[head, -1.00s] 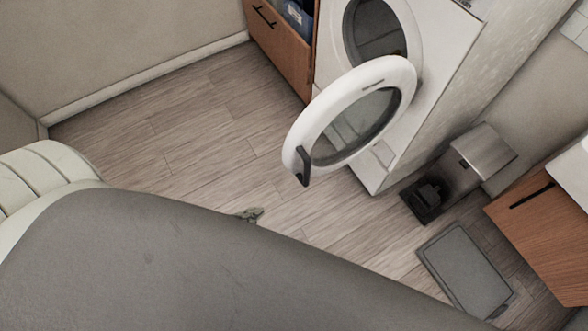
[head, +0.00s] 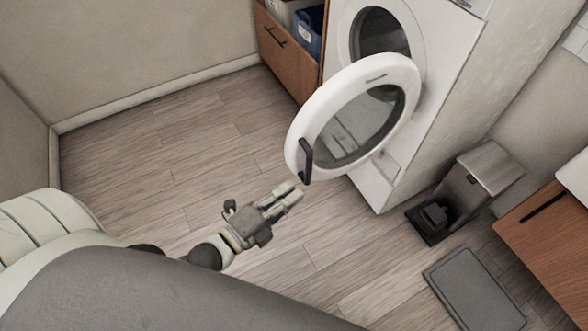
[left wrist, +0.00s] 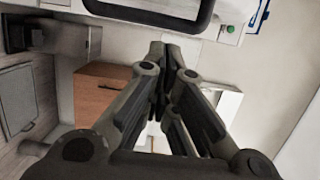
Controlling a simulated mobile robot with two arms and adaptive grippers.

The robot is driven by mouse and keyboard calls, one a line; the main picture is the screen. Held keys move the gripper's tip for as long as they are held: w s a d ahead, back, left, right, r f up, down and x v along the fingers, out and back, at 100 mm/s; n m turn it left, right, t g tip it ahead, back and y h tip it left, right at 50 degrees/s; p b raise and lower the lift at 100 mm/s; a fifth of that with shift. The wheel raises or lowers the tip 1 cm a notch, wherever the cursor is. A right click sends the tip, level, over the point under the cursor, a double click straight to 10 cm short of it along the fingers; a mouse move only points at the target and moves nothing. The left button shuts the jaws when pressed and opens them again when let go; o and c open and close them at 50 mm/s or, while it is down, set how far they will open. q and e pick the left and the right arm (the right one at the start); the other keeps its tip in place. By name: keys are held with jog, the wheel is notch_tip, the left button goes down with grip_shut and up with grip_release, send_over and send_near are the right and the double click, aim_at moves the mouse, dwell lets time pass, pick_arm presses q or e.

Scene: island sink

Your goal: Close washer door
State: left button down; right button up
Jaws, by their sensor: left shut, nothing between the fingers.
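The white washer (head: 455,85) stands at the upper right in the head view. Its round door (head: 312,112), with a white ring and dark glass, hangs wide open, swung out toward me. The black door handle (head: 306,160) is on the ring's lower left edge. My left gripper (head: 292,191) is shut and empty, just below and left of the handle, and looks apart from it. In the left wrist view the shut fingers (left wrist: 165,55) fill the middle. A dark curved frame crosses the top there; I cannot tell what it is. My right gripper is not in view.
A wooden cabinet (head: 285,50) with a blue container stands left of the washer. A metal pedal bin (head: 470,190) and a grey mat (head: 474,290) are to the right, beside another wooden cabinet (head: 550,235). The floor left of the door is clear.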

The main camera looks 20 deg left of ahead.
pick_arm(q)
jog(key=w+a, duration=0.1)
jog(key=w, duration=0.5)
jog(key=shift+w+a, duration=0.2)
jog(key=shift+w, duration=0.05)
jog(key=shift+a+p, duration=0.15)
jog(key=shift+p, duration=0.15)
